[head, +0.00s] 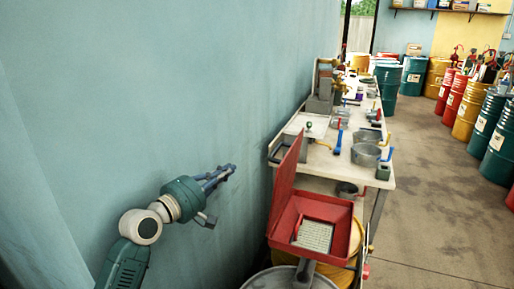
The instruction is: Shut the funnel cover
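The red square funnel (338,211) sits on top of a yellow drum (344,276) at the lower centre, with a light perforated grate inside. Its red cover (286,184) is open. It stands steeply up from the funnel's left side, leaning a little to the right at the top. My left gripper (222,195) is to the left of the cover, apart from it, between the wall and the funnel. Its fingers look spread and hold nothing. My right gripper is not in view.
A blue wall (140,95) runs close along the left. Behind the funnel is a workbench (323,160) with metal pots (366,154) and tools. Another drum top (288,280) is at the bottom edge. Coloured drums (468,107) line the right; the floor (428,190) between is clear.

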